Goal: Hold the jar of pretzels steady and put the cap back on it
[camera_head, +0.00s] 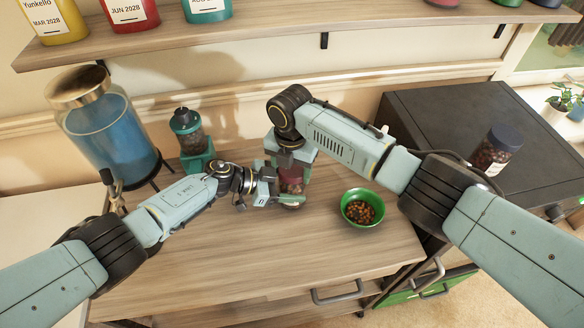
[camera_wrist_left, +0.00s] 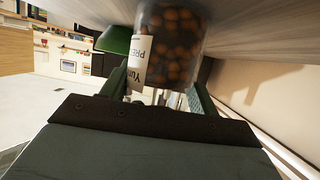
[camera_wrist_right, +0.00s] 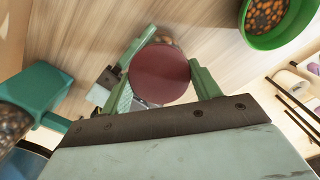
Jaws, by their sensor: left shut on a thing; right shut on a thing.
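The jar of pretzels (camera_head: 291,188) stands on the wooden counter, partly hidden by my arms. My left gripper (camera_head: 266,190) is shut on the jar from the left. In the left wrist view the clear jar (camera_wrist_left: 172,45) shows brown pretzels and a white label between the fingers. My right gripper (camera_head: 291,163) points down over the jar and is shut on the dark red cap (camera_wrist_right: 160,74). The cap is at the jar's top, and part of the jar shows beyond it in the right wrist view (camera_wrist_right: 163,39). I cannot tell whether the cap is seated.
A green bowl of nuts or snacks (camera_head: 362,208) stands right of the jar. A green dispenser (camera_head: 192,145) and a large blue-filled jar (camera_head: 110,135) stand at the back left. A dark-lidded jar (camera_head: 496,150) stands on the black box (camera_head: 440,110). A shelf (camera_head: 270,35) overhangs the back. The front counter is clear.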

